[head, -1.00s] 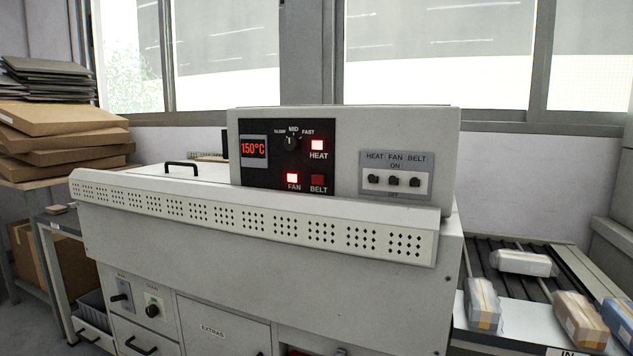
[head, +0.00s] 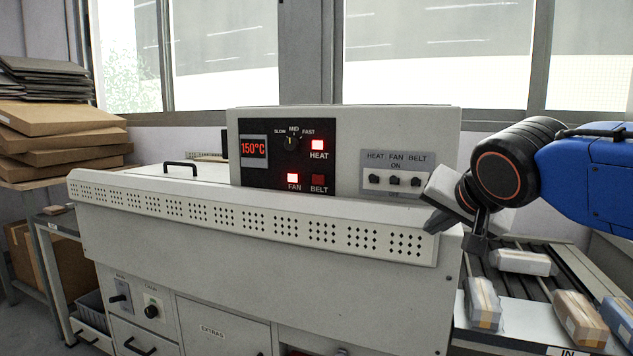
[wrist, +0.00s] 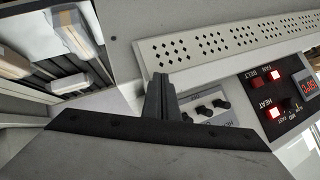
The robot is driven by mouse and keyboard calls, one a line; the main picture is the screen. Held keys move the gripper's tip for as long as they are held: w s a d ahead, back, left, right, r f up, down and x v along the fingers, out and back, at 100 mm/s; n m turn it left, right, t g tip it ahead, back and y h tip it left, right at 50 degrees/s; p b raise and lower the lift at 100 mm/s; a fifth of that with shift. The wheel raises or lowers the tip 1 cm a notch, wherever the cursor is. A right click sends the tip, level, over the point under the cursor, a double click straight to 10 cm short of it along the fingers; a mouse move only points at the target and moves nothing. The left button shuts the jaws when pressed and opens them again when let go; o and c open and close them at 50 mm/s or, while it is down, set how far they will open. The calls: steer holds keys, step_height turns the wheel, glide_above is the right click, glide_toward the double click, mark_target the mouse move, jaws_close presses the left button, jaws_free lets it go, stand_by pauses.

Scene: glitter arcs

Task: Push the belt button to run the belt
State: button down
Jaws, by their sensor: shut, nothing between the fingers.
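The oven's black control panel (head: 250,181) faces me in the head view. Its BELT button (head: 319,180) is dark red and unlit; it also shows on the panel in the wrist view (wrist: 259,86), upside down. The FAN button (head: 293,179) and HEAT button (head: 317,145) glow red. To the right, a grey plate (head: 395,158) labelled HEAT FAN BELT carries three black toggle switches (head: 395,181). My gripper (head: 479,244) is at the right end of the oven, apart from the BELT button. Its dark fingers (wrist: 159,92) are together and empty in the wrist view.
A slanted perforated guard (head: 250,222) runs along the oven front below the panel. Several wrapped parcels (head: 523,262) lie on the rollers at right, below my gripper. Flat cardboard boxes (head: 60,120) are stacked at left. The space before the panel is clear.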

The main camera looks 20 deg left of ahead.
mark_target(319, 180)
steer(key=s+a+r+n+y, duration=0.1)
steer(key=a+r+n, duration=0.1)
steer(key=a, duration=1.1)
steer(key=s+a+r+n+y, duration=0.1)
steer(key=a+r+n+y, duration=0.1)
steer(key=a, duration=1.1)
steer(key=r+n, duration=0.1)
steer(key=n, duration=0.1)
steer(key=shift+s+a+r+n, duration=0.2)
steer(key=shift+s+a+n, duration=0.1)
steer(key=shift+a, duration=0.1)
steer(key=shift+w+d, duration=0.2)
steer(key=shift+w, duration=2)
steer(key=shift+w+d, duration=0.15)
steer(key=shift+w, duration=2.05)
steer(key=shift+w, duration=0.15)
steer(key=shift+w, duration=0.3)
